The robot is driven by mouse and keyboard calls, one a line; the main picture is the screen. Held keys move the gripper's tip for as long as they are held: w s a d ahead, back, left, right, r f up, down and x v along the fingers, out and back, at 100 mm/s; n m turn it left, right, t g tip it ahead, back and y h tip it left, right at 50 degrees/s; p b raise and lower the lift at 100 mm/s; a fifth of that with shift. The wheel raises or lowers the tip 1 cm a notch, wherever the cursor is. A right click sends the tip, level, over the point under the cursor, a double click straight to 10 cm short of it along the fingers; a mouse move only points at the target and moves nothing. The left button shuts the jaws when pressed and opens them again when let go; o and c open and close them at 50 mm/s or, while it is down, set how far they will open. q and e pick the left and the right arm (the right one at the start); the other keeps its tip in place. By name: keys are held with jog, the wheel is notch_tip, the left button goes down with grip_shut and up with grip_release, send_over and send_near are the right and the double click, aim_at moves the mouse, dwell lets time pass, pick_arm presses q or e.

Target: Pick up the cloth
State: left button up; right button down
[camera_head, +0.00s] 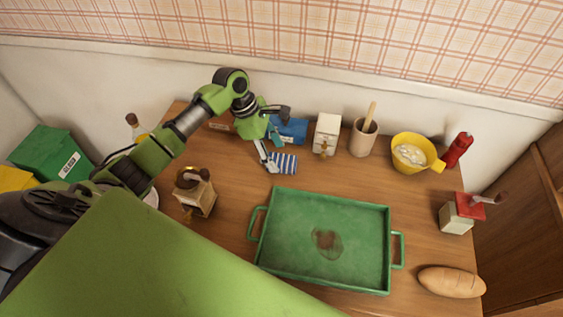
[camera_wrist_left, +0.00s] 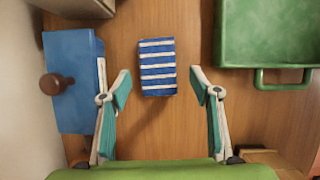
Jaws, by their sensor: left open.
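The cloth (camera_head: 285,163) is folded, blue with white stripes, and lies flat on the wooden table behind the green tray. It also shows in the left wrist view (camera_wrist_left: 157,67), ahead of the fingertips and roughly midway between them. My left gripper (camera_head: 270,150) is above the table at the left side of the cloth. In the left wrist view my left gripper (camera_wrist_left: 160,90) is open, with one teal-padded finger on each side and nothing between the pads but bare wood and the cloth's near end. My right gripper is not in view.
A blue box with a knob (camera_wrist_left: 75,80) stands close to the left finger in the wrist view. The green tray (camera_head: 262,235) is in front of the cloth. A wooden grinder (camera_head: 197,197) stands at left.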

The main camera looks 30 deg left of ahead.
aim_at(280, 160)
pick_arm(q)
jog(key=x, duration=0.3)
jog(key=shift+w+d+f, duration=0.15)
jog(key=shift+c, duration=0.4)
jog(key=c, duration=1.1)
